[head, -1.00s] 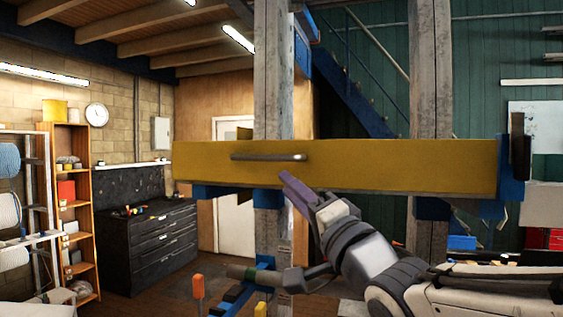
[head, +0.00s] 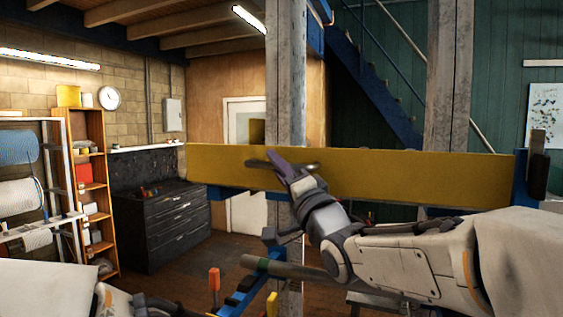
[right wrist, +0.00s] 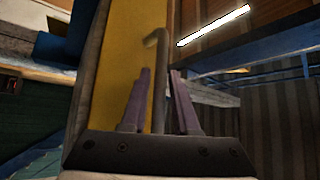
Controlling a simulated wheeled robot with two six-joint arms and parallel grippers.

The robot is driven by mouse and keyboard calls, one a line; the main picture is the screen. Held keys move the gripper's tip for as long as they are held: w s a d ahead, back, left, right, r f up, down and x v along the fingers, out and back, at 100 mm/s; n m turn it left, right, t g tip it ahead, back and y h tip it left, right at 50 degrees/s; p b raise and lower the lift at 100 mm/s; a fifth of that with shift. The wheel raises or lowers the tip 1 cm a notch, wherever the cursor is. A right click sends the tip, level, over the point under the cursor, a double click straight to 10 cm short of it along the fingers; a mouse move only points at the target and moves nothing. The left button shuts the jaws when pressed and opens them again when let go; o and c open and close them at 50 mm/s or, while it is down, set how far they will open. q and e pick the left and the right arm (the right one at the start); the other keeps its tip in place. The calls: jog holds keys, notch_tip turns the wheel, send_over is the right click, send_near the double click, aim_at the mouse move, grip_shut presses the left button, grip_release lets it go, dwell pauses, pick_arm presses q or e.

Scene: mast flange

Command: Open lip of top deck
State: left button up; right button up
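The lip of the top deck is a long yellow panel (head: 420,178) across the middle of the head view. A dark bar handle (head: 306,166) runs along its front. My right gripper (head: 279,164) is at the handle's left half, its purple fingers in front of the panel. In the right wrist view the fingers (right wrist: 159,78) are open, one on each side of the handle (right wrist: 159,80), with a visible gap on both sides. The yellow panel (right wrist: 122,50) lies behind the left finger. My left gripper is not in view; only part of my left arm shows at lower left.
A weathered grey post (head: 285,75) stands behind the panel, another (head: 452,90) to its right. A blue frame (head: 250,285) with orange and yellow handles is below. A black drawer cabinet (head: 165,235) and an orange shelf (head: 88,190) stand at the left.

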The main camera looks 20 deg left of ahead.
grip_shut()
dwell(1.4)
